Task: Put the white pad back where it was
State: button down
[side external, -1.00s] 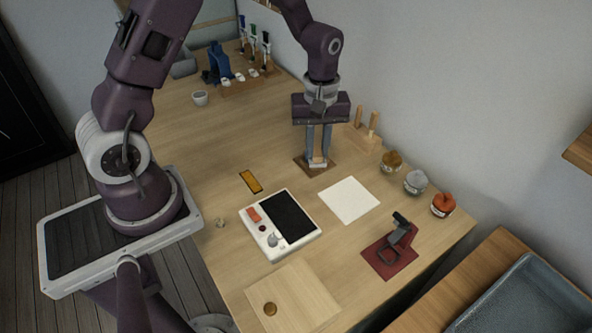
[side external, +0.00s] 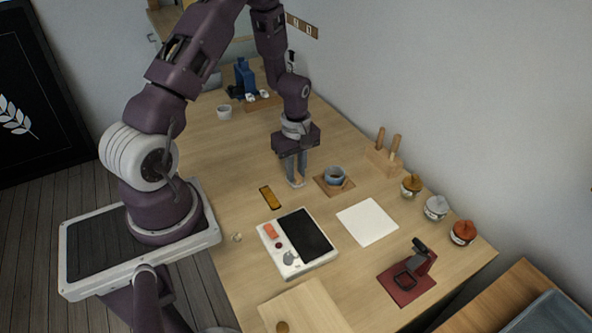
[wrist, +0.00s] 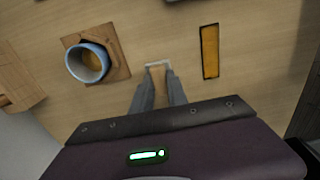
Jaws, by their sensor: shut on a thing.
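My gripper (side external: 296,176) is shut on a small white pad (side external: 296,184), low over the wooden table, left of the blue cup. In the wrist view the pad (wrist: 158,64) shows as a pale edge between the fingertips (wrist: 158,80); most of it is hidden. I cannot tell whether it touches the table. The blue cup (side external: 335,175) stands on a brown square board (side external: 321,183); it also shows in the wrist view (wrist: 87,62).
A dark tray with a gold-brown strip (side external: 270,197) lies nearby, left of my gripper. A white sheet (side external: 367,221), a white device with a black panel (side external: 304,235), a red stand (side external: 407,286) and several lidded jars (side external: 436,208) are nearer the camera. Bare table lies behind my gripper.

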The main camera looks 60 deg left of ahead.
aim_at(297, 174)
jog(key=c, duration=1.3)
grip_release()
jog(key=shift+f, duration=0.15)
jog(key=shift+r, duration=0.45)
jog(key=s+d+r+m+t, duration=0.1)
jog(key=d+r+m, duration=0.1)
jog(key=r, duration=0.8)
jog(key=d+r+m, duration=0.2)
jog(key=d+r, duration=0.1)
jog(key=r, duration=0.6)
jog(key=s+d+r+m+t, duration=0.2)
jog(key=s+d+r+m, duration=0.3)
jog(key=s+m, duration=0.2)
jog(key=s+d+r+m+t, duration=0.2)
jog(key=s+d+r+m, duration=0.4)
jog(key=s, duration=0.3)
jog(key=shift+s+r+m+t, duration=0.2)
jog(key=shift+r+m+t, duration=0.1)
jog(key=shift+m, duration=0.2)
